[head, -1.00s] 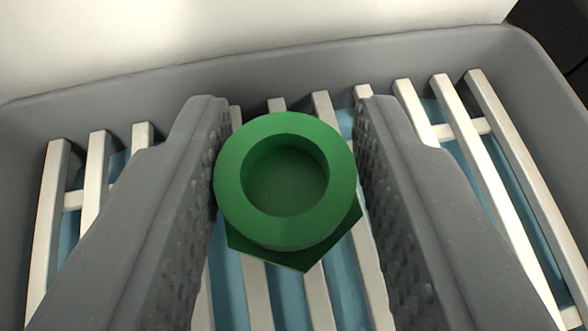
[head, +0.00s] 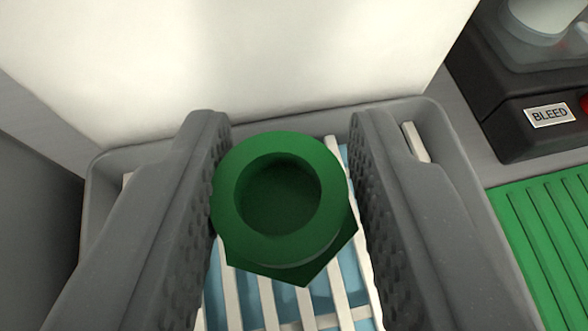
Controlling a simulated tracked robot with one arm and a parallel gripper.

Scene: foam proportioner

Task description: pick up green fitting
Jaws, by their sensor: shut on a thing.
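The green fitting (head: 328,187) has a round, hollow top and a hexagonal base. It sits between the two grey textured fingers of my gripper (head: 285,190) in the head view. My gripper is shut on it and holds it above the grey tray (head: 455,150) with white slats. The fingers hide much of the tray's left and right sides.
A white wall (head: 240,60) rises behind the tray. To the right stand a black unit with a BLEED label (head: 549,115) and a red button (head: 584,103), and a ribbed green mat (head: 545,225). A grey surface (head: 35,200) lies at the left.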

